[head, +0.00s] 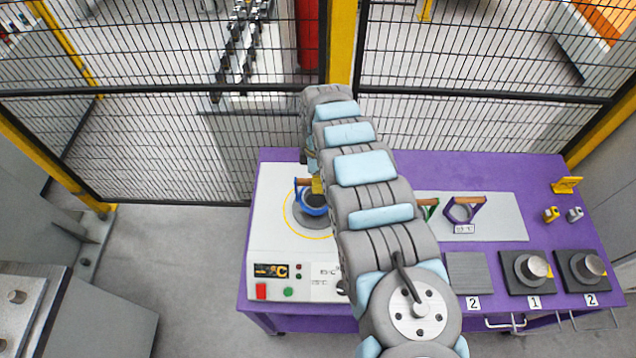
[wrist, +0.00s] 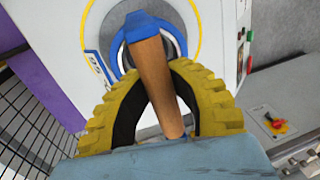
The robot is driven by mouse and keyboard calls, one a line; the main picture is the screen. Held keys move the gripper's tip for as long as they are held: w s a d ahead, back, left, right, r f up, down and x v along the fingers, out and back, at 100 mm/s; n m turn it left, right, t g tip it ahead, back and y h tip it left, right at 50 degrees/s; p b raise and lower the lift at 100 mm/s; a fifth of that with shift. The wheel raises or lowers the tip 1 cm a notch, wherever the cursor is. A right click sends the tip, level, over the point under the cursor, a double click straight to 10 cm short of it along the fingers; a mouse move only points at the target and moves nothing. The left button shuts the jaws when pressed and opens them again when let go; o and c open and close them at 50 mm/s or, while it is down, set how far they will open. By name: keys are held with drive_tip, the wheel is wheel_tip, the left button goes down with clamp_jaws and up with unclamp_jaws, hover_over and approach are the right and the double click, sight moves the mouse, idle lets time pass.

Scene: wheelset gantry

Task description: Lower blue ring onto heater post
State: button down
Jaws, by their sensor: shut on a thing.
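The blue ring (head: 313,203) with its wooden handle is over the heater (head: 272,215), inside the yellow circle on its white top. My gripper (head: 317,186) is shut on the handle, mostly hidden behind my arm in the head view. In the wrist view, the yellow fingers of my gripper (wrist: 160,85) flank the wooden handle (wrist: 152,80), and the blue ring (wrist: 118,45) lies beyond it. A dark grey round part, apparently the heater post (head: 312,221), shows under the ring. I cannot tell whether the ring is around the post or just above it.
On the purple table (head: 500,168), a purple ring with a handle (head: 463,210) and a partly hidden green one (head: 428,208) are on a grey plate to the right. Numbered dark blocks with metal cylinders (head: 531,268) line the front right. A mesh fence (head: 480,60) stands behind.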

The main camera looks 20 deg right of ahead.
drive_tip(key=shift+f+b, duration=1.4)
drive_tip(key=shift+f, duration=0.75)
drive_tip(key=c, duration=0.9)
unclamp_jaws()
drive_tip(key=r, duration=0.4)
drive_tip(key=w+r, duration=0.1)
drive_tip(key=r, duration=0.3)
drive_tip(key=w+d+r, duration=0.1)
drive_tip(key=r, duration=0.3)
drive_tip(key=shift+w, duration=0.1)
drive_tip(key=shift+f, duration=0.1)
